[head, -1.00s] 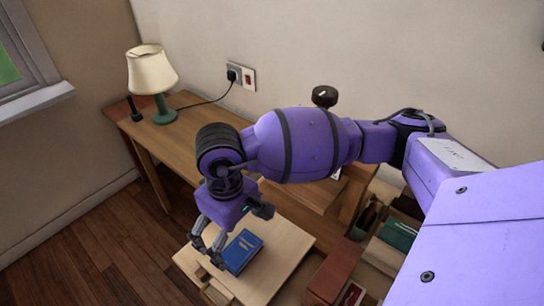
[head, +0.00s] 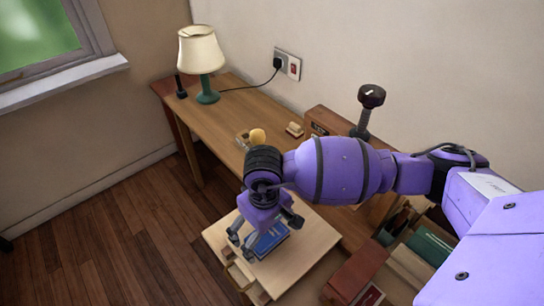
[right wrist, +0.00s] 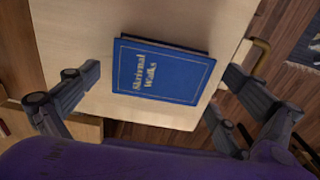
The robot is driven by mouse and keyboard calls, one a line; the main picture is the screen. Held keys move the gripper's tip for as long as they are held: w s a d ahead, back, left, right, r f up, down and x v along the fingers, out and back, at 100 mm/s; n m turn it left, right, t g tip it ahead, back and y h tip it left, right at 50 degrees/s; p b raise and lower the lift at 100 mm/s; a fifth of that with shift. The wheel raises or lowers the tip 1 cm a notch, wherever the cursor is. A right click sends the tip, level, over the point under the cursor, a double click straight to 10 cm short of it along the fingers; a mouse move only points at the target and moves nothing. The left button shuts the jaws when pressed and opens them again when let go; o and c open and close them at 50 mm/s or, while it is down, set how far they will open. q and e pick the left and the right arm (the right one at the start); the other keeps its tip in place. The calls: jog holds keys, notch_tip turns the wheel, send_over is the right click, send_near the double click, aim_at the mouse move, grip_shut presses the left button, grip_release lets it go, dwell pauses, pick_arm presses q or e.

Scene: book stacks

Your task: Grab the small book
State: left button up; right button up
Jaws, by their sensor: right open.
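The small blue book (head: 268,243) lies flat on a light wooden board-like top (head: 292,264) below the desk. In the right wrist view the book (right wrist: 170,72) shows its cover, with the pale title "Skrirnal Walks". My right gripper (head: 266,234) hangs above the book, fingers down. In the right wrist view its open fingers (right wrist: 148,98) stand on either side of the book, with visible space between them and its edges. Nothing is held. The gripper hides part of the book in the head view. My left gripper is out of view.
The wooden desk (head: 225,110) carries a lamp (head: 203,60) and a brown box (head: 325,120). A red book or box (head: 357,272) and green and tan books (head: 428,248) stand at the right. Open wooden floor (head: 120,235) lies to the left.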

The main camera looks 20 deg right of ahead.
jog(key=shift+c, duration=0.4)
jog(key=c, duration=1.1)
jog(key=shift+c, duration=0.4)
jog(key=shift+w+r, duration=0.1)
jog(key=shift+r, duration=0.1)
